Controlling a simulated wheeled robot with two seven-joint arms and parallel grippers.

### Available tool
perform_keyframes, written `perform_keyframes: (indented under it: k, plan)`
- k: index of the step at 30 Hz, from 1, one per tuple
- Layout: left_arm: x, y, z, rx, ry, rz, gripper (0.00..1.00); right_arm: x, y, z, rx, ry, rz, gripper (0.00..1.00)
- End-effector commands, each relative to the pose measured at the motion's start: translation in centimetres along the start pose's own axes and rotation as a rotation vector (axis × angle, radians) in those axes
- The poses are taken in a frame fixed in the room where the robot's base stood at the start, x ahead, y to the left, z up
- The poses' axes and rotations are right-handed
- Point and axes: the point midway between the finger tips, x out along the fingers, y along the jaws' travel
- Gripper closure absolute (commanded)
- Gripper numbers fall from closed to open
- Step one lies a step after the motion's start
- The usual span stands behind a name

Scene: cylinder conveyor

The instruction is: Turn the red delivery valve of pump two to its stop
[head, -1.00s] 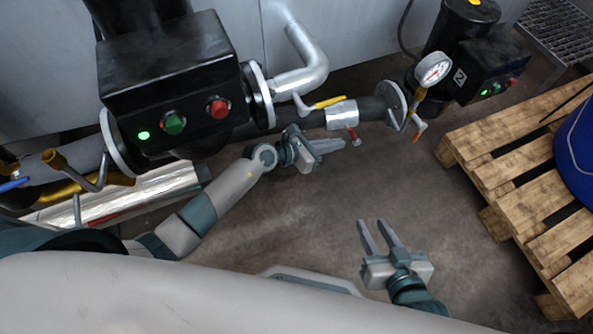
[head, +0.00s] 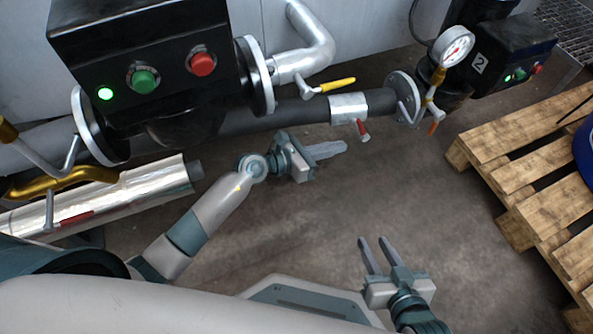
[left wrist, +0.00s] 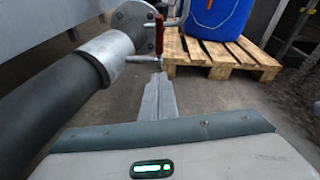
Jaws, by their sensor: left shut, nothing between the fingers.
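A short red handle (head: 363,131) sits on a stem below the silver collar (head: 348,106) of the dark pipe leading toward the pump marked 2 (head: 480,63). In the left wrist view the red handle (left wrist: 159,35) stands upright, just beyond my fingertips in the picture. My left gripper (head: 343,148) is shut and empty, its fingers pointing right, a little below and left of the handle, apart from it. The left fingers (left wrist: 158,78) also show in the left wrist view. My right gripper (head: 374,241) is open and empty, lower in the head view, over the floor.
A yellow handle (head: 338,85) sits above the pipe. A gauge (head: 455,46) and an orange-tipped lever (head: 432,128) are to the right. Another red handle (head: 76,217) is on the foil-wrapped pipe at left. A wooden pallet (head: 500,150) stands at right. The floor between is clear.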

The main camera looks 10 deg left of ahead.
Motion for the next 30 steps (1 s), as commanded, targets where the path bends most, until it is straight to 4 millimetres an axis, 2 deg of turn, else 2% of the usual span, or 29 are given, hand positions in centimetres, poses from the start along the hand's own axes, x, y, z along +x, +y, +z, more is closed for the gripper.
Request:
perform_keyframes:
  k: [1,6,9,19,24,30]
  plan:
    - [-0.4,0.0,-1.2,-0.004,0.010,0.002,1.00,-0.1,0.0,-0.2,0.000,0.001,0.000,0.69]
    - [-1.7,0.0,-3.6,-0.004,0.010,0.002,1.00,-0.1,0.0,-0.2,0.000,0.001,0.000,0.69]
    - [-3.5,0.0,-3.1,0.000,0.008,0.002,1.00,-0.5,-0.1,-0.8,0.000,0.001,0.000,0.69]
    - [-8.6,-0.1,-3.2,-0.002,0.009,0.002,1.00,-1.0,-0.3,-1.5,0.000,0.001,0.000,0.69]
    - [-10.2,0.0,-3.2,-0.001,0.007,0.002,1.00,-1.0,-0.3,-1.6,0.000,0.001,0.000,0.69]
    - [-10.9,0.0,-3.2,-0.002,0.005,0.001,1.00,-1.1,-0.3,-1.7,0.000,0.001,0.000,0.69]
